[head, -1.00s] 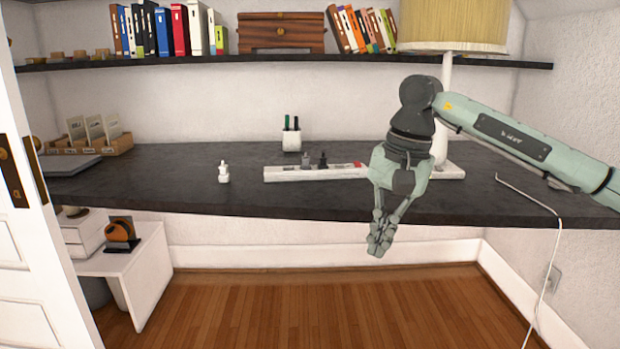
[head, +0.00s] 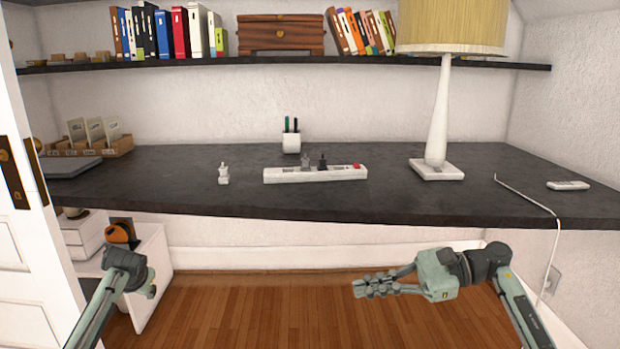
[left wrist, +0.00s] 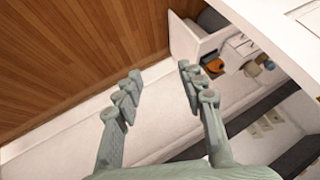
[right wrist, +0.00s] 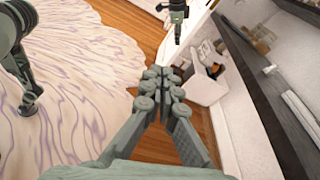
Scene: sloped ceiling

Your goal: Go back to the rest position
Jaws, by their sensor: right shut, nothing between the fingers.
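My right gripper (head: 360,288) is shut and empty. It is in front of the desk and below its top, pointing left in the head view. In the right wrist view its fingertips (right wrist: 161,82) meet with nothing between them. My left arm comes in at the lower left of the head view, with its gripper (head: 152,291) partly hidden there. In the left wrist view the left fingers (left wrist: 160,78) stand apart with nothing between them, over the floor and the wall's baseboard.
The dark desk (head: 400,205) holds a white power strip (head: 315,174) with plugs, a white plug (head: 223,174), a pen cup (head: 291,143), a lamp (head: 440,120) and a remote (head: 568,185). A white cable (head: 556,240) hangs at right. A door (head: 30,250) stands at left. Wooden floor (head: 260,310) is clear.

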